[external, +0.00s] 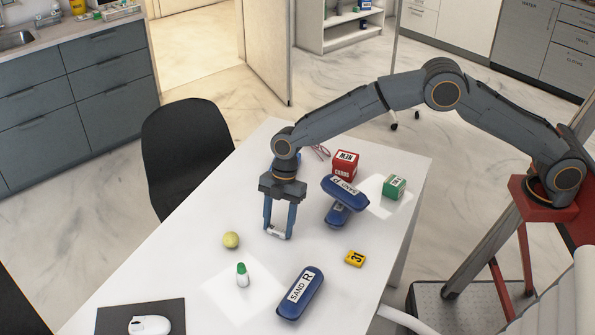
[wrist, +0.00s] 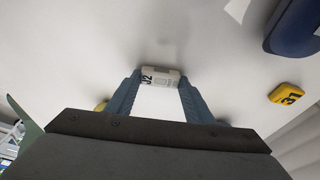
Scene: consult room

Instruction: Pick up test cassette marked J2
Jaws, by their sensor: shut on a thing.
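The white test cassette marked J2 (wrist: 161,78) is between the fingertips of my gripper (wrist: 160,80) in the wrist view, its black J2 lettering at the left end. In the external view my gripper (external: 278,234) points down over the white table, left of the stacked blue cases. It is shut on the cassette (external: 277,231), which shows small and pale between the fingertips. I cannot tell whether the cassette touches the table or is just above it.
On the table (external: 180,262) are a yellow-green ball (external: 231,240), a green-capped bottle (external: 242,275), a blue SAND R case (external: 300,294), a yellow 31 block (external: 355,258), stacked blue cases (external: 345,191), a red box (external: 345,164), a green box (external: 394,187) and a mouse (external: 150,325).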

